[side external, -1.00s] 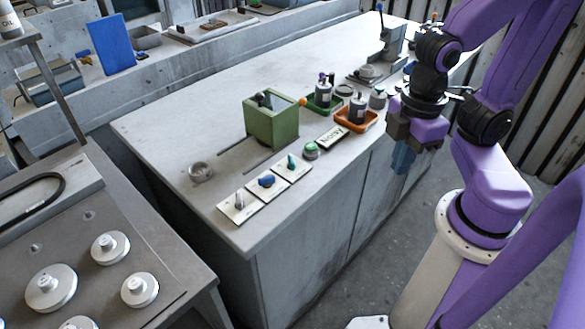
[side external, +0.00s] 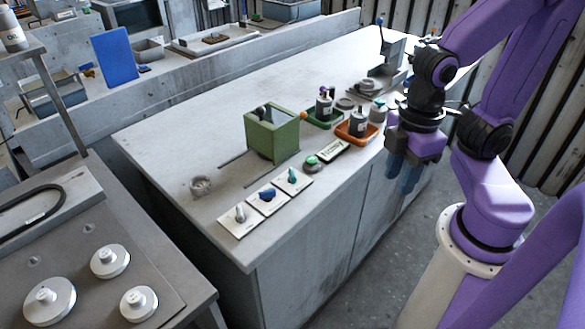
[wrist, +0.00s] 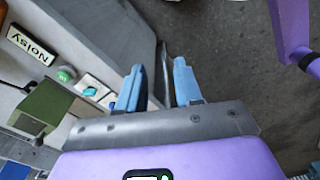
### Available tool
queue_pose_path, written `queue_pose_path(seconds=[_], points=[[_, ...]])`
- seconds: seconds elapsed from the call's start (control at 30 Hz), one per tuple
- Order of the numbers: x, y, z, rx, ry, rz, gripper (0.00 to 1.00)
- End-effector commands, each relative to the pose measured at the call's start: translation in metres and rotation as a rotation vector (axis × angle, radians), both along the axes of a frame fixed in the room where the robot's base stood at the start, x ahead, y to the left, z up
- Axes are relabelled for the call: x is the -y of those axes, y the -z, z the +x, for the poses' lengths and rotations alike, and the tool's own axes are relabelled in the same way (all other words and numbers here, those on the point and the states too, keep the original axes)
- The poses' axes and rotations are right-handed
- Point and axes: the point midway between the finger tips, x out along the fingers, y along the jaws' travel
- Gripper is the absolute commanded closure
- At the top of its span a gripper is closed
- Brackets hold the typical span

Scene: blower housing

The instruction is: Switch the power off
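Three white switch plates lie in a row at the front left of the bench. They carry a grey knob (side external: 240,213), a blue knob (side external: 267,195) and a green knob (side external: 292,175). Their labels are too small to read, so I cannot tell which is the power. The green knob also shows in the wrist view (wrist: 90,91). A round green button (side external: 311,161) sits beyond them, also in the wrist view (wrist: 66,74). My gripper (side external: 400,182) is off the bench's front edge, right of the switches, fingers down. In the wrist view its blue fingers (wrist: 158,78) are apart and empty.
A green open-topped housing (side external: 272,132) stands behind the switches, near a sign (side external: 333,150) reading "Noisy" (wrist: 31,45). Orange (side external: 357,135) and green (side external: 325,118) trays hold bottles.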

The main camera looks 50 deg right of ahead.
Motion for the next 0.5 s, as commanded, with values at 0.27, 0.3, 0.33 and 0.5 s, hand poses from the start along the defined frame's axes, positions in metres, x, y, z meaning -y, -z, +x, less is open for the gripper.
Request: queue_pose_path(seconds=[0.27, 0.3, 0.33, 0.5], points=[[-0.024, 0.013, 0.061, -0.006, 0.119, -0.012, 0.66], [-0.027, 0.017, 0.073, -0.006, 0.141, -0.014, 0.66], [-0.029, 0.019, 0.083, -0.007, 0.157, -0.015, 0.66], [-0.035, 0.038, 0.136, -0.011, 0.252, -0.02, 0.66]])
